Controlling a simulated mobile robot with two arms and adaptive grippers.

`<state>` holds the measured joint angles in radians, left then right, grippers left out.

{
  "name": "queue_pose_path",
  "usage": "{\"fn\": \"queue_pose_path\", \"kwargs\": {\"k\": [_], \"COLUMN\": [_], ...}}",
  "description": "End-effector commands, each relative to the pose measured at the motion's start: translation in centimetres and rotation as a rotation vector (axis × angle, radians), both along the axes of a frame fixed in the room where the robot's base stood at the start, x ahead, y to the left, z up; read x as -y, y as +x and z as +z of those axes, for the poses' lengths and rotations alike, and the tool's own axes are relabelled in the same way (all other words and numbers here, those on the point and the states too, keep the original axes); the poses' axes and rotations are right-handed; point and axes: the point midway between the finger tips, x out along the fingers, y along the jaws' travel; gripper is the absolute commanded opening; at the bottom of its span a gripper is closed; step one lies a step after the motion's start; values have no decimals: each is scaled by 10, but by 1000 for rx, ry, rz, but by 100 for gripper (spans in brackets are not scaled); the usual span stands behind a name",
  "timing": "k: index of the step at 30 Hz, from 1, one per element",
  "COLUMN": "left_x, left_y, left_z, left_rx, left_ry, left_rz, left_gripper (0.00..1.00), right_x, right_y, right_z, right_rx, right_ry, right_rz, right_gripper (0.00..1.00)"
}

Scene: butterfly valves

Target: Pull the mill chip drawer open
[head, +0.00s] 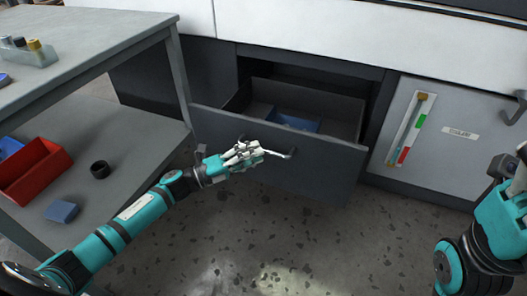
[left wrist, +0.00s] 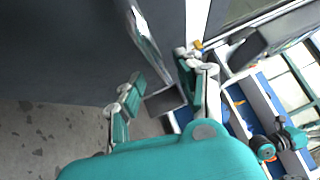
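The chip drawer (head: 325,175) is a dark grey drawer under the white machine, and it stands pulled well out. A blue item (head: 292,122) lies inside it. Its bar handle (head: 280,153) is on the front panel and also shows in the left wrist view (left wrist: 147,42). My left gripper (head: 246,154) is at the handle, in front of the drawer panel. In the left wrist view its fingers (left wrist: 160,92) are spread apart, with the handle bar beyond and between them; no contact is clear.
A grey workbench (head: 110,50) stands at the left; its lower shelf holds a red bin (head: 38,172), a black ring (head: 100,169) and a blue block (head: 61,212). A labelled grey cabinet door (head: 440,150) is right of the drawer. The speckled floor (head: 290,235) in front is clear.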

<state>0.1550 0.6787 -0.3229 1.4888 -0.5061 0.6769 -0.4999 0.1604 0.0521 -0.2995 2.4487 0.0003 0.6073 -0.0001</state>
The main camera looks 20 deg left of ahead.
Motion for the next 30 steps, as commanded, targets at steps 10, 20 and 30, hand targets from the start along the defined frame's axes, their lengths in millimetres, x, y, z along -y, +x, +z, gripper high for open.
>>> {"fn": "queue_pose_path", "kwargs": {"k": [10, 20, 30], "left_x": [-50, -62, -61], "left_y": [-47, -57, -57], "left_z": [-11, -12, -12], "left_rx": [-3, -1, -1], "left_ry": [4, 2, 2], "left_rz": [2, 0, 0], "left_gripper": [36, 36, 36], "right_x": [0, 0, 0], "right_y": [0, 0, 0], "right_z": [0, 0, 0], "right_rx": [1, 2, 2], "right_ry": [0, 1, 0], "right_rz": [0, 0, 1], "right_gripper": [40, 40, 40]}}
